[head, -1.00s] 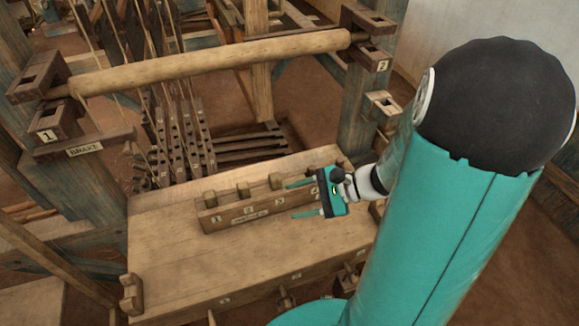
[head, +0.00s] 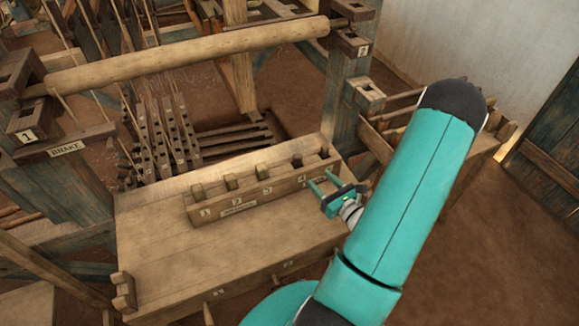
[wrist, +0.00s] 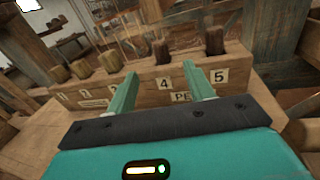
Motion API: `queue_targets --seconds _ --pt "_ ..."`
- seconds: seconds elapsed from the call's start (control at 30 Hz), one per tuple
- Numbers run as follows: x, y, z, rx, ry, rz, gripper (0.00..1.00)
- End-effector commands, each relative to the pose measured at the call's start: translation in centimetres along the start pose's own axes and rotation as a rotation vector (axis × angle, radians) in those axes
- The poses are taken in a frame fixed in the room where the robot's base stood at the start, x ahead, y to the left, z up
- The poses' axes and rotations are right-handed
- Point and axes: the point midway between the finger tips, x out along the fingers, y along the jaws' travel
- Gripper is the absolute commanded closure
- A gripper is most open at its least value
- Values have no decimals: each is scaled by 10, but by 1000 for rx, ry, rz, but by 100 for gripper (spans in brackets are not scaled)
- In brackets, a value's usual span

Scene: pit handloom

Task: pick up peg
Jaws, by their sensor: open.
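A wooden rack (head: 262,195) with numbered labels stands on the bench and holds several upright pegs. Pegs 1 (head: 198,191), 2 (head: 231,182) and 3 (head: 263,170) are lighter wood; peg 4 (head: 296,160) and peg 5 (head: 324,152) look darker. My gripper (head: 322,179) is open and empty, in front of the rack's right end and apart from the pegs. In the wrist view my gripper (wrist: 159,69) points at the rack front, with label 4 between the fingers. Peg 4 (wrist: 160,51) stands above that label, and peg 5 (wrist: 214,40) is to its right.
The bench top (head: 170,260) in front of the rack is clear. A thick round beam (head: 180,58) spans the loom behind and above the rack. A wooden post (head: 347,110) rises behind the rack's right end. A board labelled BRAKE (head: 66,148) is at the left.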

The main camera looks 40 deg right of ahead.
Motion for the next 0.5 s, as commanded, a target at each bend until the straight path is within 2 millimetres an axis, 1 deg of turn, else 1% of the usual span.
queue_targets --seconds 0.3,0.4,0.5 --pt "58 -1 0 -2 -1 1 47" --pt "71 -1 0 -2 0 0 47" --pt "78 1 0 -2 0 2 47"
